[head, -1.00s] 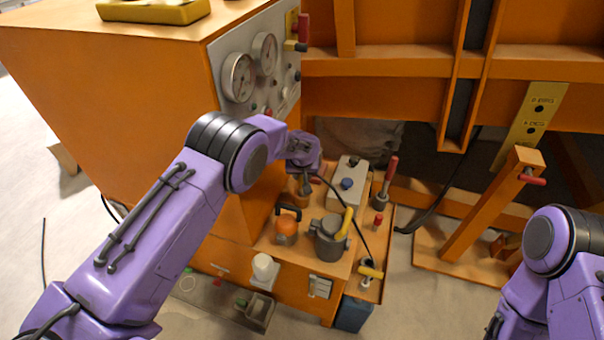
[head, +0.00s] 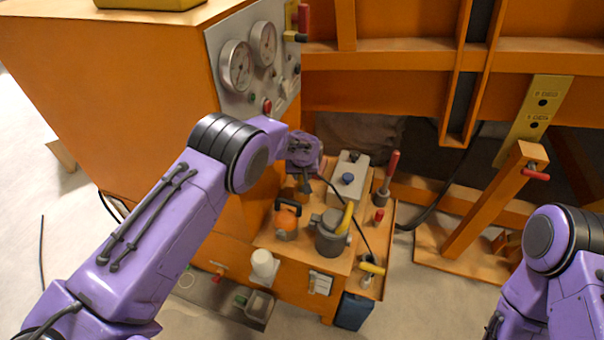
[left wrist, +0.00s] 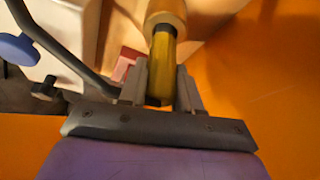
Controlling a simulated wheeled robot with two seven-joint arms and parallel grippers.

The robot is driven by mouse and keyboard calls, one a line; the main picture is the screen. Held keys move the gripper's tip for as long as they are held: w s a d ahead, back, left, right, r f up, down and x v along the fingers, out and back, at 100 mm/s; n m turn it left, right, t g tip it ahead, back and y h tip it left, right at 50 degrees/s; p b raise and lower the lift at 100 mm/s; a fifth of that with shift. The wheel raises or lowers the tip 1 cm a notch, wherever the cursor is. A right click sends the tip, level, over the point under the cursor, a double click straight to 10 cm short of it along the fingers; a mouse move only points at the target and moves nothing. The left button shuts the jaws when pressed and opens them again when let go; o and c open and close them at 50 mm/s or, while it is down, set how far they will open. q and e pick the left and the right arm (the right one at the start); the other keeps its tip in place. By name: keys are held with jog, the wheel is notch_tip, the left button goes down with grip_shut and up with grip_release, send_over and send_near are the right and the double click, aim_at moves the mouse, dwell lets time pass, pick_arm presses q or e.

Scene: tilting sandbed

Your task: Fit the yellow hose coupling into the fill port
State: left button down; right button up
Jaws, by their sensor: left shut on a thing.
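The yellow hose coupling (left wrist: 160,72) is a yellow cylinder between the two fingers of my left gripper (left wrist: 161,95) in the left wrist view. The gripper is shut on it. Its far end meets a tan round collar (left wrist: 166,12) with a dark ring between them. I cannot tell whether this collar is the fill port or how deep the coupling sits. In the head view my left gripper (head: 304,180) points down over the back of the orange bench, and the coupling is mostly hidden there. My right arm is at the right edge, its gripper out of view.
A grey box with a blue knob (head: 348,179), a red-handled lever (head: 388,180), a grey pot with a yellow handle (head: 331,235) and an orange canister (head: 286,222) crowd the orange bench (head: 300,255). A dark hose (head: 352,222) runs past them.

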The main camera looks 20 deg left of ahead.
pick_arm(q)
jog(key=shift+f, duration=0.25)
jog(key=c, duration=0.7)
grip_release()
jog(key=v, duration=1)
jog(key=shift+s+r+b, duration=0.15)
jog(key=shift+r+b, duration=0.1)
jog(key=shift+b, duration=0.15)
